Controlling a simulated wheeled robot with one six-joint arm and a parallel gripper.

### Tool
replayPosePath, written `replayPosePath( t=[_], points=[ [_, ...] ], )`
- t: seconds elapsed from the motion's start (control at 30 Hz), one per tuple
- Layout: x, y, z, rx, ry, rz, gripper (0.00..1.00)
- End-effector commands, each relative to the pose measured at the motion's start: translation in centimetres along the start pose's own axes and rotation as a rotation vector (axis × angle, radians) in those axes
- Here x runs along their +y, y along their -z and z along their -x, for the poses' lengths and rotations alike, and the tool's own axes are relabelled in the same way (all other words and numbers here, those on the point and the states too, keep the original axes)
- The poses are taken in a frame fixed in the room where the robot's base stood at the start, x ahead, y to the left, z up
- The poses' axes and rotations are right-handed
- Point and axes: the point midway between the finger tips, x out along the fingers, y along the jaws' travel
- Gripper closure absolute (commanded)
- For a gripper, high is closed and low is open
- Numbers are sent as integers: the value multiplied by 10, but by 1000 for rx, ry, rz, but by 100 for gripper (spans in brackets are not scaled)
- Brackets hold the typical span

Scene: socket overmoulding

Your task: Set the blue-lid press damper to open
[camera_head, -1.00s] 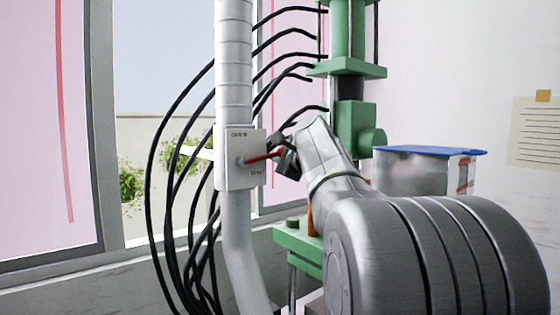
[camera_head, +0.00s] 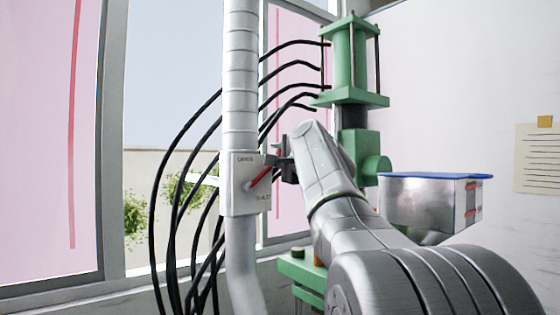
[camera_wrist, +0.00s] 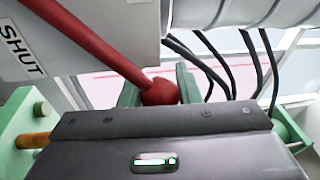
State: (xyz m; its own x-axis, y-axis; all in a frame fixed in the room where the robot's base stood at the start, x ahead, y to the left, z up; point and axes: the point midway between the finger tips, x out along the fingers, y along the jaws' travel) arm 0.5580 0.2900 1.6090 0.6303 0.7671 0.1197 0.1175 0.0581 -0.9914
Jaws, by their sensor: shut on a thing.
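The damper box (camera_head: 237,190) is a white plate on the grey vertical duct, with an upper label too blurred to read surely and a lower SHUT label. Its red lever (camera_head: 261,177) tilts up and to the right from its pivot, toward the upper part of the box. My gripper (camera_head: 279,157) is shut on the lever's end. In the wrist view the red lever (camera_wrist: 95,42) ends in a round knob between my fingers (camera_wrist: 160,91), and the SHUT label (camera_wrist: 20,50) shows at left. The blue-lid hopper (camera_head: 430,200) of the green press stands at right.
The grey duct (camera_head: 241,90) runs up past the window. Black hoses (camera_head: 176,190) loop beside and behind it to the green press (camera_head: 352,60). A white wall with a pinned note (camera_head: 538,157) is at right.

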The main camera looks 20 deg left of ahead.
Motion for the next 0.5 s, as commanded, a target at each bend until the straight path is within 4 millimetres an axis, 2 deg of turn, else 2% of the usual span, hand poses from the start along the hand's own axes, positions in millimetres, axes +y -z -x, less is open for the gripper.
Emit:
replayPosePath(
  t=[0.33,0.37,0.43,0.5],
  points=[
    [0,0,0,-1,0,2,100],
    [0,0,0,-1,0,1,64],
    [0,0,0,-1,0,1,50],
    [0,0,0,-1,0,1,48]
  ],
)
